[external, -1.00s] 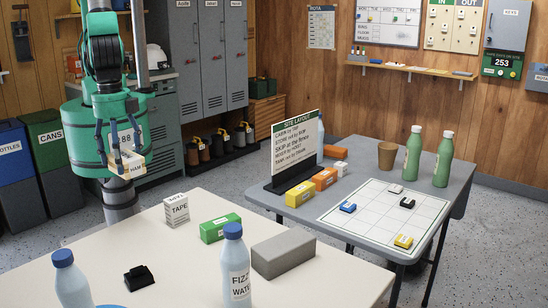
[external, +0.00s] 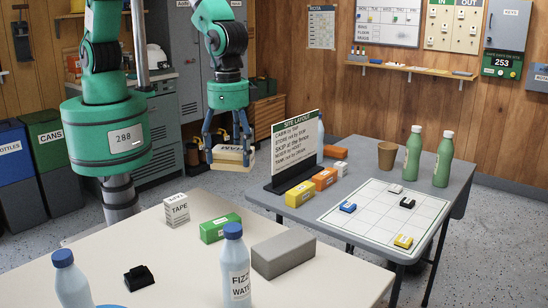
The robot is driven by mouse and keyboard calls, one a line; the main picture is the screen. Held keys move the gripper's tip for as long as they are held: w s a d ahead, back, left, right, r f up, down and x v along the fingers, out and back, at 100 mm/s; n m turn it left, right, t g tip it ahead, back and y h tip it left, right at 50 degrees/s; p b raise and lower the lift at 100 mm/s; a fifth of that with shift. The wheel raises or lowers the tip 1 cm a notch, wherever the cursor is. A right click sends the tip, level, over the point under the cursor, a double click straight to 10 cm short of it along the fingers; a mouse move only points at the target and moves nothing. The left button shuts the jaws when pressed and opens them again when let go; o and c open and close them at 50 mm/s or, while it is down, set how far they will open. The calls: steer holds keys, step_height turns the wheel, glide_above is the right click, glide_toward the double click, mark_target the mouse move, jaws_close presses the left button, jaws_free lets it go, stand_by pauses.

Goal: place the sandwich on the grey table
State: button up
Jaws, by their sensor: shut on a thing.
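The sandwich is a small pale box-shaped pack (external: 232,157) with a dark-lettered label. My gripper (external: 230,150) is shut on it and holds it in the air, left of the grey table's sign and beyond the white table. The grey table (external: 304,216) stands at the right, with its near left corner closest to the held pack. The fingers point down on both sides of the pack.
On the grey table stand a site layout sign (external: 296,150), yellow (external: 300,194) and orange (external: 324,179) boxes, a brown cup (external: 360,154), green bottles (external: 414,152) and a white grid sheet (external: 384,215) with small blocks. The white table (external: 200,270) holds bottles and boxes.

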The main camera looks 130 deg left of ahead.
steer(key=w+a+n, duration=0.2)
steer(key=w+a, duration=0.2)
steer(key=a, duration=0.5)
steer(key=w+a+n, duration=0.1)
steer(key=w+a, duration=0.4)
steer(key=a, duration=0.4)
steer(key=w+a+n, duration=0.1)
steer(key=a+n, duration=0.4)
steer(key=a, duration=2.1)
steer(key=s+a+f+n, duration=0.1)
steer(key=s+a, duration=0.3)
steer(key=a, duration=0.6)
steer(key=s+a+f+n+p, duration=0.1)
steer(key=s+a+n, duration=0.15)
steer(key=a, duration=0.65)
steer(key=s+a+f+n, duration=0.1)
steer(key=s+a, duration=0.3)
steer(key=a, duration=0.6)
steer(key=shift+f, duration=2.4)
steer(key=shift+f, duration=0.1)
steer(key=shift+f, duration=3.05)
